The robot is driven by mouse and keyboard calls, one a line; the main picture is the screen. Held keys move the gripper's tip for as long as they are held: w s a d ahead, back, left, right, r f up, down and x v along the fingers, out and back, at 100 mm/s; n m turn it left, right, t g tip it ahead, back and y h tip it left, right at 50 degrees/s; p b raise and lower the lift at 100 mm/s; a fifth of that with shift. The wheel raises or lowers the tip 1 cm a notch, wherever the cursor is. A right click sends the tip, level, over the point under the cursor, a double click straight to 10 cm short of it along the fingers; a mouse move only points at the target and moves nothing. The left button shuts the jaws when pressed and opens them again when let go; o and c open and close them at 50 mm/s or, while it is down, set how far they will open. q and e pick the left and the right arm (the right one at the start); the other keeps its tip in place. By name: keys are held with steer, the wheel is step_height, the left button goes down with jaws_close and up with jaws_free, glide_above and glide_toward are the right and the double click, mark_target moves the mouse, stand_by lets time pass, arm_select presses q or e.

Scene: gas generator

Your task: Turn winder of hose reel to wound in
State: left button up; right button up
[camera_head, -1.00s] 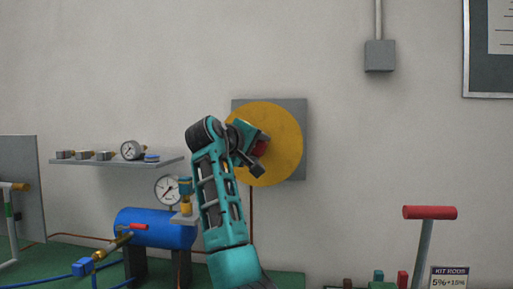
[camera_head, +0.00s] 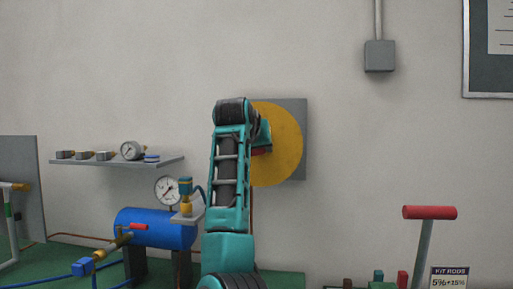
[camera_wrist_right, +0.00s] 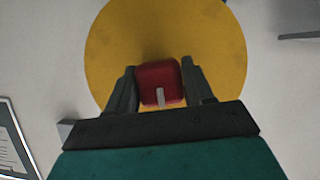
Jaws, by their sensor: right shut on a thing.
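The hose reel shows as a yellow disc (camera_head: 283,150) on a grey wall plate (camera_head: 298,106); its left part is hidden behind my right arm in the head view. The winder is a red grip (camera_wrist_right: 160,80) in front of the disc in the right wrist view; a bit of red also shows in the head view (camera_head: 262,151). My right gripper (camera_wrist_right: 160,84) is shut on the red winder, with one finger on each side. In the head view the right gripper is mostly hidden by its own arm. My left gripper is not in view.
A blue tank (camera_head: 155,230) with a gauge (camera_head: 167,189) stands left of my right arm. A shelf (camera_head: 115,163) with fittings is on the wall above it. A red-handled pump (camera_head: 430,213) stands at right.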

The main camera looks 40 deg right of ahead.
steer(key=shift+f+m+y, duration=0.1)
steer(key=shift+m+y, duration=0.2)
steer(key=shift+m, duration=0.3)
steer(key=shift+t, duration=0.3)
steer(key=o, duration=1)
steer(key=shift+c, duration=0.2)
steer(key=b+v, duration=0.1)
steer(key=v, duration=1.2)
